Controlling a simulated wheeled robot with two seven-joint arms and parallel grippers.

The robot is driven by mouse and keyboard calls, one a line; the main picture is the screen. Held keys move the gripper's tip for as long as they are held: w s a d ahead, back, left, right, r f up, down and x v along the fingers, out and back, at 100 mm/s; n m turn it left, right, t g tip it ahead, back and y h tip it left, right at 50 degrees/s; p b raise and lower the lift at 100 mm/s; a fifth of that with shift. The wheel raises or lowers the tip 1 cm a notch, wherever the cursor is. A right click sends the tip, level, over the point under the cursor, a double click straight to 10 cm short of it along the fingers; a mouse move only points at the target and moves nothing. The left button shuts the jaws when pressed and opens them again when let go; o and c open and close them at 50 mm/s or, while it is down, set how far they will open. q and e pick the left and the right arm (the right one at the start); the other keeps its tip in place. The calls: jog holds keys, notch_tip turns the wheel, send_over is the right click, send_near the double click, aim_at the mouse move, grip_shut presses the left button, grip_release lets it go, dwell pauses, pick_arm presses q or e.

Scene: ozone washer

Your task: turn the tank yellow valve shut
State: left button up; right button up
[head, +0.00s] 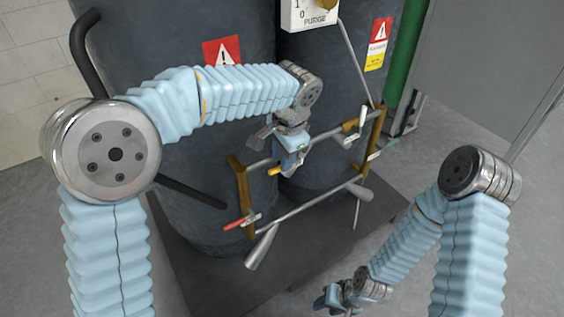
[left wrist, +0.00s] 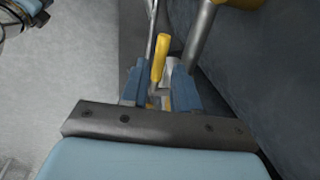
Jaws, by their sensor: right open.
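The yellow valve handle (head: 274,171) shows beside my left gripper (head: 287,165) at the pipe loop in front of the dark tanks. In the left wrist view the yellow handle (left wrist: 159,58) stands between the two blue fingers of my left gripper (left wrist: 158,84) and reaches past their tips. These fingers are apart, with a narrow gap visible beside the handle. The valve body behind the fingers is mostly hidden. My right gripper (head: 335,298) is low at the bottom of the head view, away from the pipes, open and empty.
A pipe loop with brass corners (head: 245,195) carries a red-handled valve (head: 238,223) and a white-handled valve (head: 357,139). Dark tanks (head: 205,230) stand close behind it. A purge box (head: 309,14) is above, and a green pipe (head: 404,55) is at right. Floor at lower right is clear.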

pick_arm(q)
jog(key=shift+w+a+f, duration=0.1)
jog(key=shift+w+f, duration=0.1)
jog(key=shift+f, duration=0.9)
jog(key=shift+c, duration=0.2)
grip_shut()
